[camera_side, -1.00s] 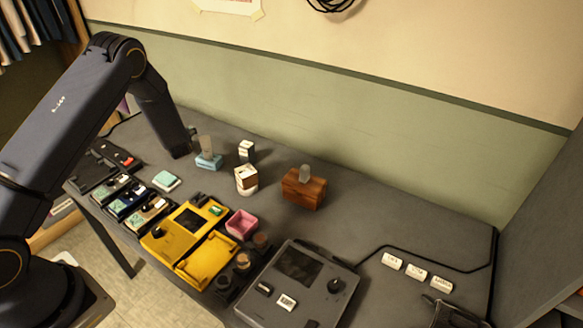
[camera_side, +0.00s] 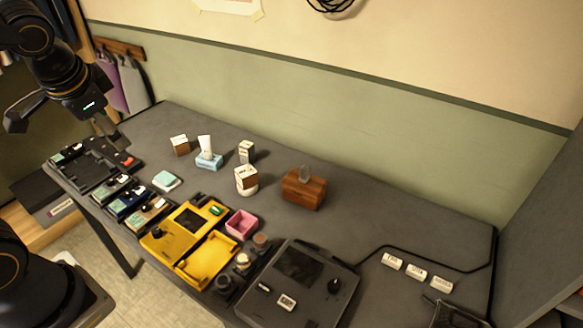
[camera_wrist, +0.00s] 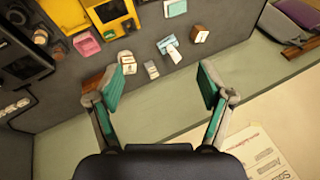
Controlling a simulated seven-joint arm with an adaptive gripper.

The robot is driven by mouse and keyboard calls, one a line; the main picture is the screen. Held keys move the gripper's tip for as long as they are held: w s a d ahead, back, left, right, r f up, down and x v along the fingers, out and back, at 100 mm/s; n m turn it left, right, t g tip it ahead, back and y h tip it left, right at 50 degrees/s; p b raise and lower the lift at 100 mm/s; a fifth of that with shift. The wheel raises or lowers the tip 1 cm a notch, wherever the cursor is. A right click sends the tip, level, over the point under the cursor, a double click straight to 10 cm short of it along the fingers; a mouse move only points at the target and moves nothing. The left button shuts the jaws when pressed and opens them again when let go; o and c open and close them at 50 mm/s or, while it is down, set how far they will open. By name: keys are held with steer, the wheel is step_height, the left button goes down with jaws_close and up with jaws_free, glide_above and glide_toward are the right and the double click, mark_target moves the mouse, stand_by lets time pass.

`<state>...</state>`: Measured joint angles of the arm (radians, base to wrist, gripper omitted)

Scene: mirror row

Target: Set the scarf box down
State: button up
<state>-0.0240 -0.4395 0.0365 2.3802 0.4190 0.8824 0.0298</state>
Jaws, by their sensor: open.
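No label readable here tells me which one is the scarf box. A small brown box with a white top (camera_side: 180,145) stands on the grey table, left of a blue tissue box (camera_side: 208,160). The brown box also shows near the top of the wrist view (camera_wrist: 200,34). A white carton with a dark side (camera_side: 246,151) and a brown-and-white box on a round white base (camera_side: 246,179) stand further right. My gripper (camera_side: 62,120) is raised at the upper left, apart from all of them. In the wrist view its green-padded fingers (camera_wrist: 163,84) are spread and empty.
A wooden box (camera_side: 303,190) with a greyish piece on top stands mid-table. Yellow trays (camera_side: 208,258), a pink bin (camera_side: 241,223), dark trays and a grey console (camera_side: 297,285) line the front. The table's back strip by the green wall is clear.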

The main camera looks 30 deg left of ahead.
steer(key=s+d+n+t+h, duration=0.1)
steer(key=s+d+n+h, duration=0.1)
steer(key=d, duration=0.6)
steer(key=shift+s+d+r+t+h, duration=0.2)
steer(key=shift+s+r+t+h, duration=0.25)
steer(key=shift+s+h, duration=0.6)
